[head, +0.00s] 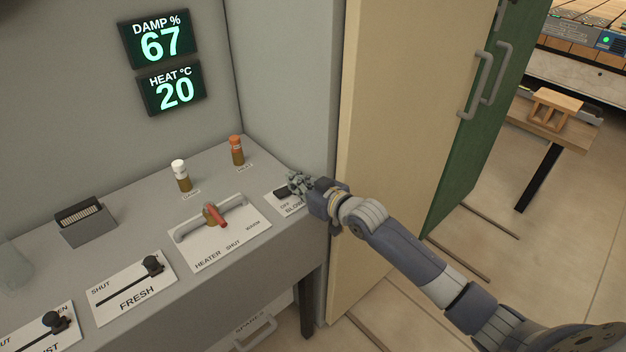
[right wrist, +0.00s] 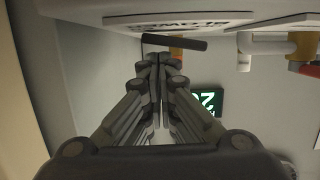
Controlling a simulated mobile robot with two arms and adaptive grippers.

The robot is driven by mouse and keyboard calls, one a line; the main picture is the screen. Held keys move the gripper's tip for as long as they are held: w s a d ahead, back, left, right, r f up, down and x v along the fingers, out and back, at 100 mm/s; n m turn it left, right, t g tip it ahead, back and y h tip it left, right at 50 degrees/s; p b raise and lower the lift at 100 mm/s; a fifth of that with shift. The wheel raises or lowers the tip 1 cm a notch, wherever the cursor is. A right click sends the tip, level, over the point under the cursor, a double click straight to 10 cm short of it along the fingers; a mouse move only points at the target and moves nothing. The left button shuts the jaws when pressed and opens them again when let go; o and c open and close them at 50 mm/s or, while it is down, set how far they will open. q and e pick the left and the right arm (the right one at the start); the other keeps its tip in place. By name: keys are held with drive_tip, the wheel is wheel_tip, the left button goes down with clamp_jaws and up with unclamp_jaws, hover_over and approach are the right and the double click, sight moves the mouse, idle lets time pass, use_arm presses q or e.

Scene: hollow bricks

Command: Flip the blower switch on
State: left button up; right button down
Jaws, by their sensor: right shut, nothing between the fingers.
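The blower switch (head: 282,192) is a small black piece on a white plate (head: 291,207) at the right end of the grey counter. The plate reads OFF and part of BLOWER; my gripper covers some of it. My right gripper (head: 297,183) is shut and empty, close over the switch's right side. In the right wrist view, turned upside down, the dark switch (right wrist: 182,43) lies just beyond the closed fingertips (right wrist: 159,60). I cannot tell whether they touch it. My left gripper is not in view.
The heater lever (head: 215,215) with a red grip stands left of the switch. Bottles, white-capped (head: 182,176) and orange-capped (head: 236,151), stand behind. Slider plates (head: 132,287) lie further left. A grey wall and cream door panel (head: 398,130) rise close to my right arm.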

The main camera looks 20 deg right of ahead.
drive_tip(key=r+p, duration=0.1)
drive_tip(key=r, duration=0.1)
drive_tip(key=d+r+p, duration=0.1)
drive_tip(key=r+p, duration=0.1)
drive_tip(key=shift+w+r, duration=0.15)
drive_tip(key=shift+w, duration=0.05)
drive_tip(key=shift+s+d+f+b, duration=0.5)
drive_tip(key=shift+s+b, duration=0.05)
drive_tip(key=shift+s, duration=0.25)
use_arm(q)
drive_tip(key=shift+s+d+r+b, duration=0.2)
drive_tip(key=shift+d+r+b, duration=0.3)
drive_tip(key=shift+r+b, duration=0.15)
use_arm(e)
drive_tip(key=v, duration=0.8)
drive_tip(key=shift+r, duration=0.25)
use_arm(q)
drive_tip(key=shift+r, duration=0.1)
use_arm(e)
drive_tip(key=shift+s+d, duration=0.1)
